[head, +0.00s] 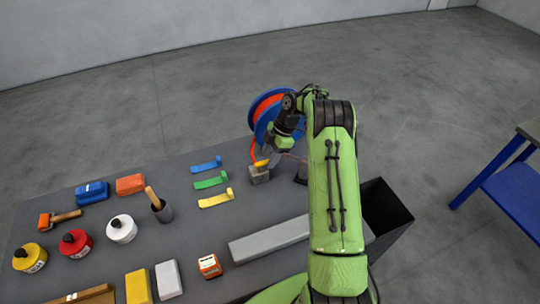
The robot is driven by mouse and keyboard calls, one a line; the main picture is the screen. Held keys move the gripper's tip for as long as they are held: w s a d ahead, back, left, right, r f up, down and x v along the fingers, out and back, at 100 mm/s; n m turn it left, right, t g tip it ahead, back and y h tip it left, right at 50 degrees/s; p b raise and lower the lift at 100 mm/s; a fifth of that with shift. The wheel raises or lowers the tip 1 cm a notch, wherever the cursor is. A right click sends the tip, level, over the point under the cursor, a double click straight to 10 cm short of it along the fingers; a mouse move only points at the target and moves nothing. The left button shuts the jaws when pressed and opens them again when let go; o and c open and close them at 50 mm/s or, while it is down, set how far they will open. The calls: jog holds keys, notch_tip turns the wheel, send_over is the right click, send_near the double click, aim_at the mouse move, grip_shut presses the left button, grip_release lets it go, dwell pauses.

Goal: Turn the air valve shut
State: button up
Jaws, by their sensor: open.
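The air valve (260,174) looks like a small grey block on the grey table, just in front of a hose reel. A short yellow handle (261,163) sits on top of it, and an orange hose comes down to it. My gripper (270,157) points down close to the handle, just above and to its right. It looks small and dark here, so I cannot tell whether its fingers touch the handle or straddle it. My green arm reaches over from the front right and hides part of the table behind it.
The blue and orange hose reel (263,104) stands right behind the valve. Blue, green and yellow levers (212,182) lie to its left. A long grey bar (268,240) lies in front. A dark bin (388,212) stands at the right. Bottles, blocks and tools fill the left side.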

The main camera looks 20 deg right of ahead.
grip_shut()
